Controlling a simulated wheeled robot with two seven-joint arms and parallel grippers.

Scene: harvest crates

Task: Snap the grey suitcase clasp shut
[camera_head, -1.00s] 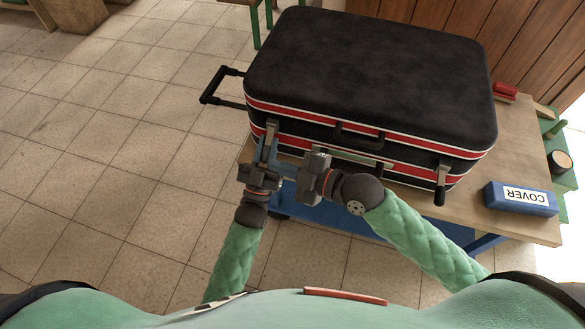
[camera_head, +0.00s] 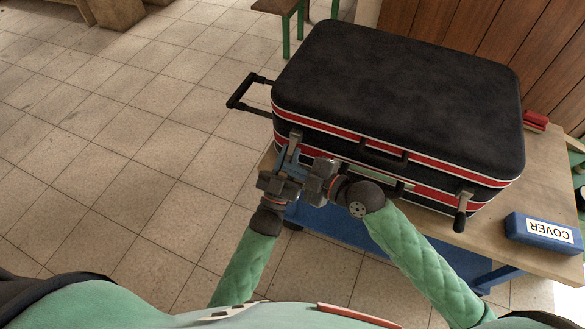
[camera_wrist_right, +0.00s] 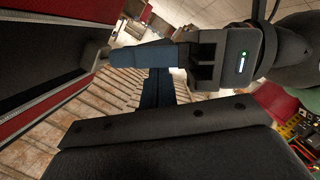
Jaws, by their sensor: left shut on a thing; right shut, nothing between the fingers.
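The black suitcase (camera_head: 400,85) with red and white trim lies flat with its lid down. Its left grey clasp (camera_head: 295,136) is on the front face at the seam. My left gripper (camera_head: 290,158) is at this clasp, its blue-grey fingers shut on it; they hide its lower part. The right wrist view shows these fingers (camera_wrist_right: 145,55) at the clasp's metal end (camera_wrist_right: 95,54). My right gripper (camera_head: 312,182) is shut and empty, close beside the left gripper. A second clasp (camera_head: 462,208) with a dark end hangs at the front right.
The suitcase rests on a wooden-topped bench (camera_head: 490,240). A blue box marked COVER (camera_head: 544,232) lies to the right, and a red object (camera_head: 536,120) behind it. The suitcase's pull handle (camera_head: 242,92) sticks out left. Open tiled floor lies to the left.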

